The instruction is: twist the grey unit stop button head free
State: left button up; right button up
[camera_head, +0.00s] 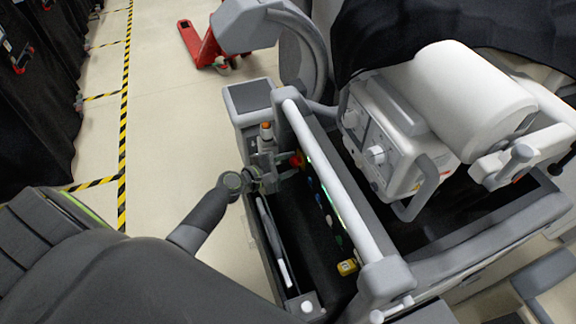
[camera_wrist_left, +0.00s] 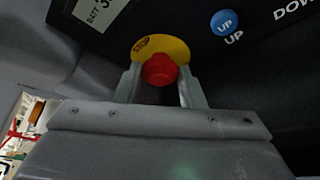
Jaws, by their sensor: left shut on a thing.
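The red stop button head (camera_wrist_left: 160,69) sits in front of a yellow disc marked STOP (camera_wrist_left: 176,46) on the dark control panel of the grey unit. In the head view a small part of the red head (camera_head: 296,160) shows at the tips of my left gripper (camera_head: 288,170). In the left wrist view the two fingers of my left gripper (camera_wrist_left: 160,88) stand on either side of the red head and are shut on it. Part of the head's lower side is in shadow. My right gripper is not in view.
A blue UP button (camera_wrist_left: 224,23) and a battery readout (camera_wrist_left: 100,12) are near the head. A white rail (camera_head: 335,190) runs beside the panel. An orange-topped item (camera_head: 266,128) stands close behind my gripper. A yellow item (camera_head: 347,267) sits at the panel's near end. Open floor lies left.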

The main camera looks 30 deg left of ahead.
pick_arm(q)
jog(key=m+b, duration=0.1)
jog(key=b, duration=0.1)
jog(key=m+t+b, duration=0.1)
jog(key=b, duration=0.2)
jog(key=f+m+b, duration=0.1)
jog(key=b, duration=0.1)
jog(key=shift+s+m+t+y+b, duration=0.15)
jog(key=shift+m+t+y+b, duration=0.15)
jog(key=shift+t, duration=0.1)
jog(key=shift+d+r+m+t+b, duration=0.1)
jog(key=shift+r+m+t+b, duration=0.3)
jog(key=shift+b, duration=0.6)
jog(key=shift+f, duration=0.15)
jog(key=o, duration=1)
